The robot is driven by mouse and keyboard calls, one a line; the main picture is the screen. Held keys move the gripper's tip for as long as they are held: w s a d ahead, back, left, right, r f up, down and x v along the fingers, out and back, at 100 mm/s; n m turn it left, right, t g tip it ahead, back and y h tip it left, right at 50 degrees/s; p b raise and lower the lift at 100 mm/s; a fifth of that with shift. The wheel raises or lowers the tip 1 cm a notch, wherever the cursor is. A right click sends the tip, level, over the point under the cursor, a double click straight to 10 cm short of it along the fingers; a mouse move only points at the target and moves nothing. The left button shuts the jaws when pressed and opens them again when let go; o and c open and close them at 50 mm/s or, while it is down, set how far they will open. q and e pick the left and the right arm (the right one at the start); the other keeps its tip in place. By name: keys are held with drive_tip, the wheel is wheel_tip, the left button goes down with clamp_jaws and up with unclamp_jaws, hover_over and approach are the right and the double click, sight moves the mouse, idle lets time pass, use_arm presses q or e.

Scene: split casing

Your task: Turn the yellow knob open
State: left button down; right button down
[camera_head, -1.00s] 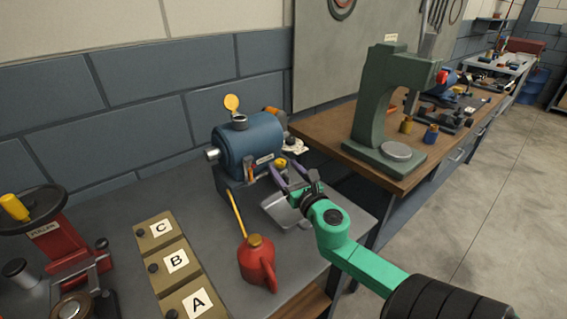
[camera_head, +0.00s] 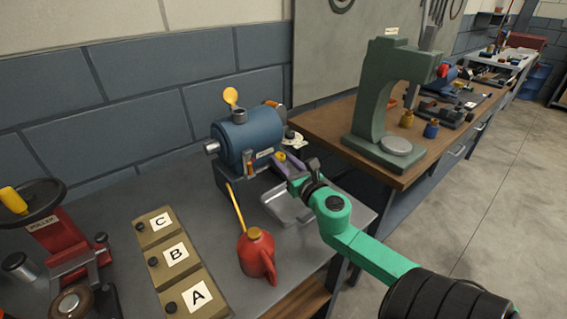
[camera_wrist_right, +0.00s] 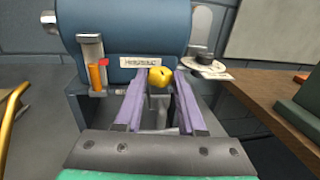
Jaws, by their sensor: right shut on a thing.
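The yellow knob (camera_head: 281,156) is on the front of the blue cylindrical casing (camera_head: 252,135), low and to the right. In the right wrist view the knob (camera_wrist_right: 160,76) lies between the tips of my two purple fingers, under the casing's label plate. My right gripper (camera_wrist_right: 159,82) is shut on the knob. In the head view the right gripper (camera_head: 284,160) reaches it from the front right, and its fingers partly cover the knob. My left gripper is not in view.
A grey metal tray (camera_head: 280,208) lies below the knob. A red oil can (camera_head: 257,254) with a long yellow spout stands at the front. A sight glass with orange fluid (camera_wrist_right: 97,75) is left of the knob. Boxes A, B and C (camera_head: 176,255) are at left.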

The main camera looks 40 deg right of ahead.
drive_tip(key=shift+w+d+r+n+g+y+b, duration=0.15)
drive_tip(key=shift+d+n+g+y+b, duration=0.25)
drive_tip(key=shift+n+g+y+b, duration=1.7)
drive_tip(key=shift+w+d+f+n+g+y+b, duration=0.15)
drive_tip(key=shift+d+n+g+y+b, duration=0.4)
drive_tip(key=shift+n+y+b, duration=2.75)
drive_tip(key=shift+w+d+r+n+g+y+b, duration=0.2)
drive_tip(key=shift+n+g+y+b, duration=1.25)
drive_tip(key=shift+y, duration=2.55)
drive_tip(key=shift+d+f+n+g+y, duration=0.1)
drive_tip(key=shift+f+n+g+y, duration=0.15)
drive_tip(key=shift+n+g+y, duration=0.4)
drive_tip(key=shift+h, duration=0.25)
drive_tip(key=c, duration=0.5)
unclamp_jaws()
drive_tip(key=shift+r, duration=0.1)
drive_tip(key=shift+r, duration=0.1)
drive_tip(key=shift+s+m+t+h, duration=0.1)
drive_tip(key=shift+m+t+h, duration=0.55)
drive_tip(key=shift+t, duration=0.2)
